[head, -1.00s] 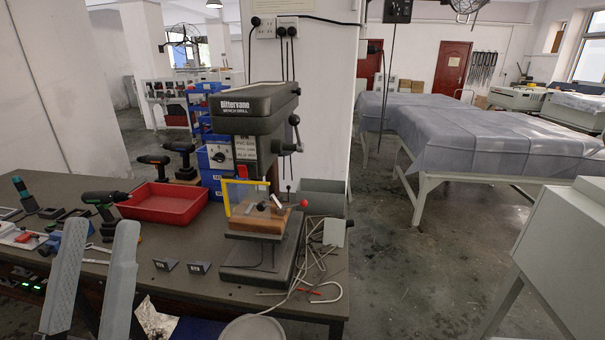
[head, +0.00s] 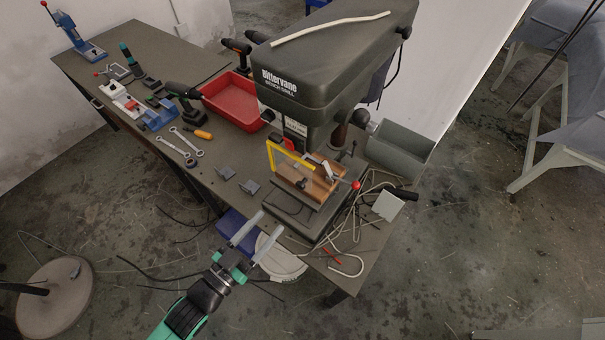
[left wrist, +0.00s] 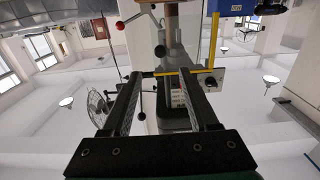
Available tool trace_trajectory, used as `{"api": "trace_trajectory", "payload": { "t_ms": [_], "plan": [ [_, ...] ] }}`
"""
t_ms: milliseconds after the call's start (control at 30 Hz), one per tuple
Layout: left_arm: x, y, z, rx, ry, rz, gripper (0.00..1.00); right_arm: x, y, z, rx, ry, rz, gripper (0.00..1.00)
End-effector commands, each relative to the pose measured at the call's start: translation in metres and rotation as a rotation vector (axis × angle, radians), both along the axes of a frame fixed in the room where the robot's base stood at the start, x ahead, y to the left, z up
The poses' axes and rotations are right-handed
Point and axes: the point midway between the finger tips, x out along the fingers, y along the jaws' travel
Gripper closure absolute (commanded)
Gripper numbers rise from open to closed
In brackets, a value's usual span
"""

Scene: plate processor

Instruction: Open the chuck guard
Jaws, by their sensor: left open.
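The bench drill (head: 335,60) stands on the workbench, labelled Bittervane. Its chuck guard, a yellow frame (head: 270,157), stands in front of the chuck area, above a wooden block (head: 312,182) on the drill's table. The guard also shows in the left wrist view as a yellow bar with an upright (left wrist: 213,38), beyond the fingertips. My left gripper (head: 273,221) is open and empty, in front of the drill base and apart from the guard in the head view. Its two fingers (left wrist: 162,73) show in the left wrist view. My right gripper is not in view.
A red-tipped lever (head: 355,185) sticks out right of the wooden block. Two small grey brackets (head: 237,180) lie left of the drill base. A red tray (head: 233,102), cordless drills and wrenches (head: 180,147) lie further left. Loose cables lie right of the base.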

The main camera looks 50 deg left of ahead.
Motion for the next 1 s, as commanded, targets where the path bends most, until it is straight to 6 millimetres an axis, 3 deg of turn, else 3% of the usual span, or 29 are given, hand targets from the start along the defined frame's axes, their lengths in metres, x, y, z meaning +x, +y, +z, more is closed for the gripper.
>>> {"api": "trace_trajectory", "payload": {
  "t_ms": [267,500,733,1000],
  "plan": [
    [0.013,0.003,0.005,-0.001,-0.006,0.002,0.40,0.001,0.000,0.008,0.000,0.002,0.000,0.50],
    [0.063,0.011,0.007,0.000,-0.009,0.002,0.40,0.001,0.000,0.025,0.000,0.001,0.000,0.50],
    [0.105,0.018,0.002,0.001,-0.008,0.002,0.40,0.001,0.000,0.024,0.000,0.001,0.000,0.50],
    [0.117,0.020,0.001,0.000,-0.005,0.001,0.40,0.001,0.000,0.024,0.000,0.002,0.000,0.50]
  ]
}}
